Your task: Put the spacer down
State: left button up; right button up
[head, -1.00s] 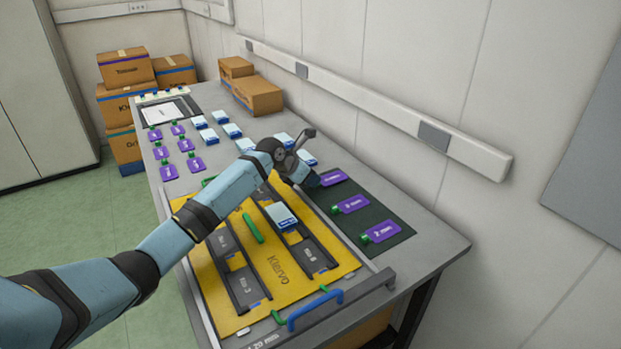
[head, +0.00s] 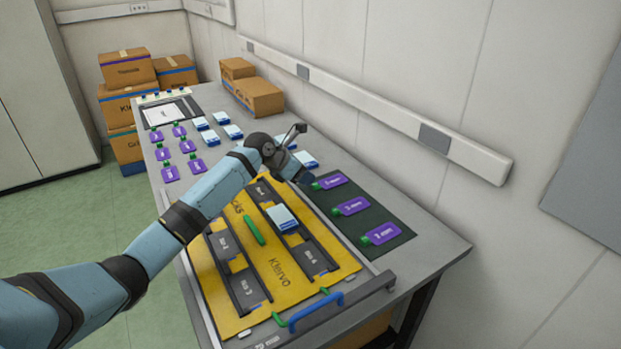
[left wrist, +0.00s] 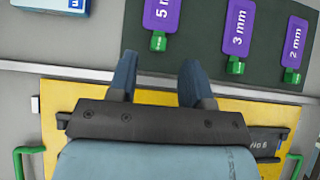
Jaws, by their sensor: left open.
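Three purple spacers with green ends lie flat on a dark green mat (head: 372,217). They are the 5 mm spacer (head: 330,181), which also shows in the left wrist view (left wrist: 162,14), the 3 mm spacer (head: 351,206) and the 2 mm spacer (head: 381,233). My left gripper (left wrist: 157,68) is open and empty. Its fingers point toward the green end of the 5 mm spacer, apart from it. In the head view the left gripper (head: 303,178) hovers just left of that spacer. My right gripper is not in view.
A yellow board (head: 215,285) with dark numbered rails and a blue-and-white box (head: 282,217) sits left of the mat. A blue handle (head: 316,310) stands at its front. More purple tags (head: 169,173) and blue-and-white boxes lie toward the back.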

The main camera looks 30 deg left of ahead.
pick_arm(q)
jog(key=v, duration=0.7)
jog(key=shift+s+r+p, duration=0.25)
jog(key=shift+r+p, duration=0.05)
jog(key=shift+p, duration=0.15)
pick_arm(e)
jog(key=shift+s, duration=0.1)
pick_arm(q)
jog(key=shift+a, duration=0.15)
